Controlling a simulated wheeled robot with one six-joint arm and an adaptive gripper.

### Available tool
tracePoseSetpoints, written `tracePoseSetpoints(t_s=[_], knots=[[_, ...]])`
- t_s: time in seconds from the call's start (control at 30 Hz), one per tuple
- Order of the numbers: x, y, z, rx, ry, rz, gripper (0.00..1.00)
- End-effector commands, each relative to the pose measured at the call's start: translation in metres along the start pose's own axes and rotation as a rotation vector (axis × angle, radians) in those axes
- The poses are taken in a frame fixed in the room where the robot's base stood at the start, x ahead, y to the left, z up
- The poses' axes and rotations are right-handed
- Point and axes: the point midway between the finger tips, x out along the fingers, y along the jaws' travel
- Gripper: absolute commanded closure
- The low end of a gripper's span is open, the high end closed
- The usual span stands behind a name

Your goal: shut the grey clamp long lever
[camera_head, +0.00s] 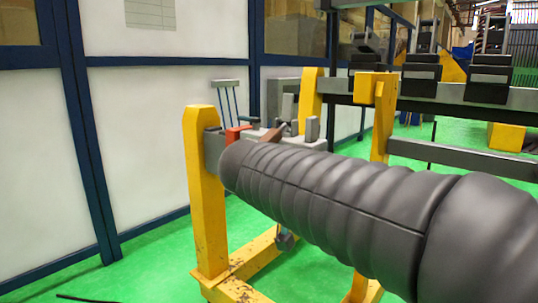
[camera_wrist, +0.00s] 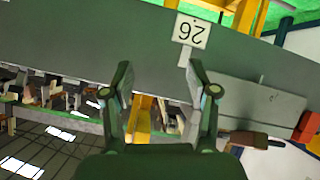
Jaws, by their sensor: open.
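In the head view, grey clamp parts (camera_head: 312,128) stand on a grey beam between yellow posts, behind my dark ribbed arm. A brown piece (camera_head: 272,134) and a red block (camera_head: 236,134) sit beside them. I cannot tell which part is the long lever. My gripper is hidden in the head view. In the wrist view my gripper (camera_wrist: 158,72) is open, its two fingers apart with nothing held between them. Beyond them is a broad grey surface (camera_wrist: 90,42). A brown piece (camera_wrist: 250,140) and a red block (camera_wrist: 307,126) show at the right, apart from the fingers.
A yellow post (camera_head: 206,190) stands left of my arm. A white panelled wall with blue frames (camera_head: 75,130) is at the left. A label reading 26 (camera_wrist: 191,31) is upside down in the wrist view.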

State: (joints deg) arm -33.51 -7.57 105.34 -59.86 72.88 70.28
Motion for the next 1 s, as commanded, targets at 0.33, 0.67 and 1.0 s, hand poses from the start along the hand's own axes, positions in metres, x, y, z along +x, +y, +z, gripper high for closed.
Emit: tracePoseSetpoints(t_s=[0.33, 0.67, 1.0], knots=[[-0.084, -0.140, -0.063, 0.365, 0.471, -0.059, 0.41], [-0.095, -0.159, -0.080, 0.454, 0.556, -0.096, 0.41], [-0.043, -0.156, -0.113, 0.452, 0.555, -0.093, 0.41]])
